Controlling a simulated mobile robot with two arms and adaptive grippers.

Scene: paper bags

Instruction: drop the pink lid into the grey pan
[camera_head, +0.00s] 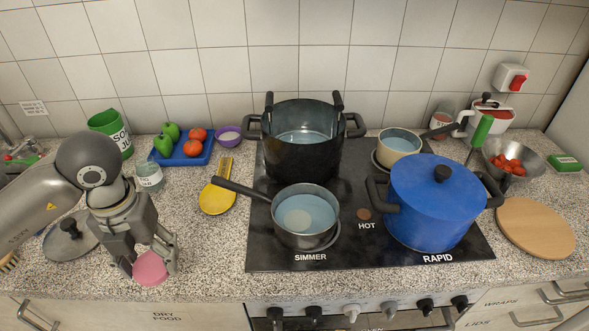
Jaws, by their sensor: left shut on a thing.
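The pink lid (150,271) is a small round disc, low at the left near the counter's front edge. My left gripper (149,264) is shut on it, with one finger at each side. I cannot tell how far the lid is above the counter. The grey pan (334,236) stands on the front left of the hob, right of my left gripper and apart from it. It is open, with a pale blue inside, and its black handle points to the back left. A pale disc shape shows inside it. My right gripper is not in view.
A yellow spoon rest (216,199) lies between my left gripper and the hob. A tall black pot (302,160) stands behind the grey pan, and a lidded blue pot (433,215) stands to its right. A grey lid (62,245) lies behind my left arm.

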